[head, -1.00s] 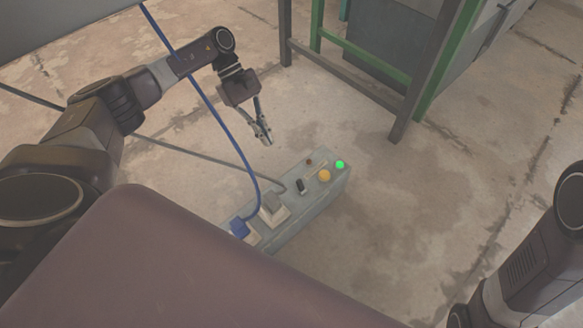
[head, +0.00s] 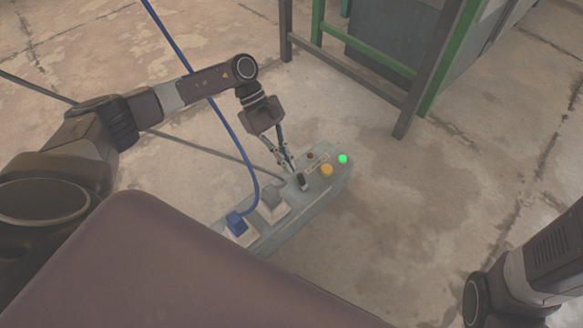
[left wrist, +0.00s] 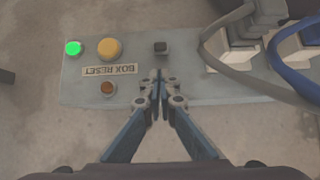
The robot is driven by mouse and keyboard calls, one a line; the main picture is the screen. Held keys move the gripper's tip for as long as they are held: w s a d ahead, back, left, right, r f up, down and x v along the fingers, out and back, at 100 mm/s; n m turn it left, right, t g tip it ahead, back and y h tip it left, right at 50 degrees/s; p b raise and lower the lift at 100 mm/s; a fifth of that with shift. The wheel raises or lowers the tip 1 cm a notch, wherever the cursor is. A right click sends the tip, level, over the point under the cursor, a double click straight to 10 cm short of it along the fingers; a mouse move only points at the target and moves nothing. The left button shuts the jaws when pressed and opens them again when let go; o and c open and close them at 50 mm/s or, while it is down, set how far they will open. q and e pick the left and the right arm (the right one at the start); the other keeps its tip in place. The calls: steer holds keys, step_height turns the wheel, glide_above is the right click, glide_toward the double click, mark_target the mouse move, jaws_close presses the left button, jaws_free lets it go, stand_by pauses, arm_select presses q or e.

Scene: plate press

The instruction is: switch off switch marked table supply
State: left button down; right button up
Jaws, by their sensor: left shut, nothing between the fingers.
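A grey control box (head: 318,205) lies on the floor, and its top shows in the left wrist view (left wrist: 215,88). A small black switch (head: 303,182) stands up from its top; it also shows in the left wrist view (left wrist: 161,47). I can read no "table supply" label. My left gripper (head: 288,167) is shut and empty, pointing down over the box beside the black switch. In the left wrist view its closed tips (left wrist: 160,84) lie just below the switch with a gap in the picture; I cannot tell their height. My right gripper is not in view.
The box also carries a lit green lamp (left wrist: 73,48), a yellow button (left wrist: 109,49), a brown button (left wrist: 108,88) and a "BOX RESET" label (left wrist: 109,70). A blue plug (head: 236,223) and a grey plug (head: 272,197) with cables sit at its left. A green-and-grey frame (head: 402,120) stands behind.

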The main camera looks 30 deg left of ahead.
arm_select(q)
steer(key=shift+s+d+r+b, duration=0.3)
steer(key=shift+d+r, duration=0.15)
steer(key=shift+d, duration=0.35)
steer(key=shift+r, duration=0.1)
